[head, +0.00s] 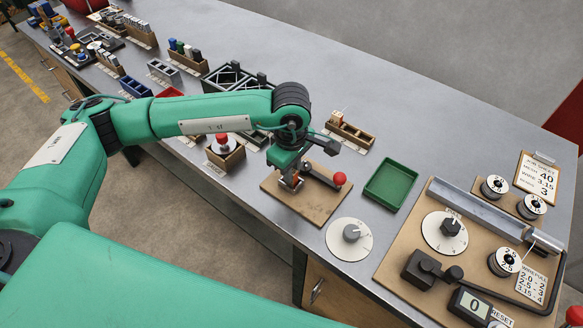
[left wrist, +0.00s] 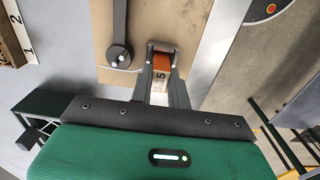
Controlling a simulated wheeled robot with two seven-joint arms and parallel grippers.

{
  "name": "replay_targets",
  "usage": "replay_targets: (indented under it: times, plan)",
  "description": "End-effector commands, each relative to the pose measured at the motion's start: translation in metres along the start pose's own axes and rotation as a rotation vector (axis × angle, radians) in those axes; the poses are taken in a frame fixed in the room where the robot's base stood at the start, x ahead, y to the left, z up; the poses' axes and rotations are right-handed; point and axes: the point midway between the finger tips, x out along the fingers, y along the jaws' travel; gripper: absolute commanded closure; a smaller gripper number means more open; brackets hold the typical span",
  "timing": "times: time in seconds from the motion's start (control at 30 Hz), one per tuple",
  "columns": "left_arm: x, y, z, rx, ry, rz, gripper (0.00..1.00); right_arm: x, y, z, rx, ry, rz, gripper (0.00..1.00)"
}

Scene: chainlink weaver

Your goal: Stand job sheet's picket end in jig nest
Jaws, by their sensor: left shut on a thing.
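My left gripper (head: 291,182) points down over the tan jig board (head: 315,208), beside the lever with a red knob (head: 340,178). In the left wrist view its fingers (left wrist: 160,66) are shut on a small picket end (left wrist: 160,82), orange and white with a dark "5" on it. The orange part lies by a small metal bracket on the board (left wrist: 190,22); I cannot tell whether it sits in the nest, which the gripper hides in the head view. The job sheet (head: 538,173) at the right reads mesh 40, wire 3.15 and a 3. My right gripper is out of view.
A green tray (head: 391,185) stands right of the jig board, with a grey dial (head: 350,240) in front of it. A wooden bin (head: 349,130) stands behind, and another with a red-topped part (head: 225,158) at left. The wire board (head: 405,240) with spools fills the right.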

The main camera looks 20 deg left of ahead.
Motion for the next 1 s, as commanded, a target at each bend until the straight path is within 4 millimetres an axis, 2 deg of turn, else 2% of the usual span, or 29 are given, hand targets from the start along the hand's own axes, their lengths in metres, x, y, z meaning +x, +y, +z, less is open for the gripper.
replay_targets:
  times: [0.07, 0.1, 0.2, 0.23, 0.5, 0.63, 0.77, 1.0]
  plan:
    - [-0.001, 0.0, 0.0, 0.0, 0.0, 0.0, 1.0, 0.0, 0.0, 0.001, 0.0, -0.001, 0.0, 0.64]
    - [-0.001, 0.0, 0.0, 0.0, 0.0, 0.0, 0.79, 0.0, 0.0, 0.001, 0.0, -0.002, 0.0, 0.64]
    - [-0.001, 0.0, 0.0, 0.0, 0.0, 0.0, 0.59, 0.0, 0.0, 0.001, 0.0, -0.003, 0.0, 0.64]
    - [-0.001, 0.0, 0.0, 0.0, 0.0, 0.0, 0.57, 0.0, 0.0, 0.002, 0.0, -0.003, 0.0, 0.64]
    - [-0.001, 0.0, 0.0, 0.0, 0.0, 0.0, 0.57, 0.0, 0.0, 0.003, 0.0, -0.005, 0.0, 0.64]
    - [-0.01, 0.001, 0.0, 0.0, 0.0, 0.001, 0.57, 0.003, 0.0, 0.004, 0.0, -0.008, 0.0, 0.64]
    - [-0.031, 0.001, -0.001, 0.0, 0.001, 0.004, 0.57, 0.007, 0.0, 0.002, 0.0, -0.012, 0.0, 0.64]
    - [-0.087, 0.001, 0.0, 0.001, 0.001, 0.005, 0.57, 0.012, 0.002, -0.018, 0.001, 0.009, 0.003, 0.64]
